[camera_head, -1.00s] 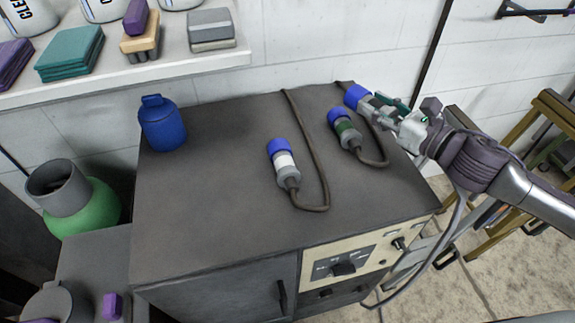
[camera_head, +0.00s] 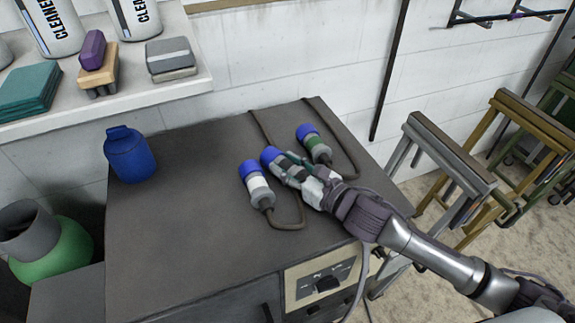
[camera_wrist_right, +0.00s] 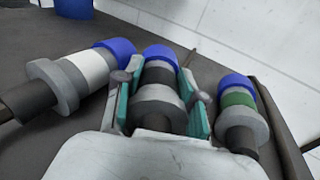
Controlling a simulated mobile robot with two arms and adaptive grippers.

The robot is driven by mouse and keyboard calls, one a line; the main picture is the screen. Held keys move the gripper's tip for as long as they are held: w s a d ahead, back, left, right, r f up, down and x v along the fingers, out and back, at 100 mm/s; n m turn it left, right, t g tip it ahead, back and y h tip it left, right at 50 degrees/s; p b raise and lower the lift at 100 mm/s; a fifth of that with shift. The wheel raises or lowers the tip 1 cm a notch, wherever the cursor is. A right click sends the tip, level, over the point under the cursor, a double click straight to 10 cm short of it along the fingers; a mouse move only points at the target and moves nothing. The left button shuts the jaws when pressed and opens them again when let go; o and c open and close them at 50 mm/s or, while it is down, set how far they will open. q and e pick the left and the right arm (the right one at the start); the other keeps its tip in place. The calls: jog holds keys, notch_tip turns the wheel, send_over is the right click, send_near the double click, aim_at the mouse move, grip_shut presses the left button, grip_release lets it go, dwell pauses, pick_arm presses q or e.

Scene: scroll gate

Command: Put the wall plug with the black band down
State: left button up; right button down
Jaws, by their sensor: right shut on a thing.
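The wall plug with the black band (camera_wrist_right: 160,78) has a blue cap and a grey body. It also shows in the head view by its blue cap (camera_head: 270,155). My right gripper (camera_head: 290,168) is shut on this plug, with a green-padded finger on each side in the right wrist view (camera_wrist_right: 159,100). The plug is between the white-banded plug (camera_head: 257,184) and the green-banded plug (camera_head: 314,144), over the cabinet top (camera_head: 190,220). I cannot tell whether it touches the top. My left gripper is not in view.
The white-banded plug is close on the left and the green-banded plug on the right, each with a cable. A blue bottle (camera_head: 129,154) stands at the cabinet's left edge. The cabinet top between bottle and plugs is clear. A shelf with cleaning things is at upper left.

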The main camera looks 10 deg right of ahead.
jog(key=shift+s+f+b, duration=0.15)
jog(key=shift+f+b, duration=0.25)
jog(key=shift+f, duration=0.25)
jog(key=c, duration=0.7)
grip_release()
jog(key=shift+f, duration=0.3)
jog(key=shift+r, duration=0.2)
jog(key=v, duration=0.6)
jog(key=r+b+v, duration=0.1)
jog(key=v, duration=0.3)
jog(key=shift+s+d+r, duration=0.3)
jog(key=shift+s+d, duration=0.3)
jog(key=shift+s, duration=0.1)
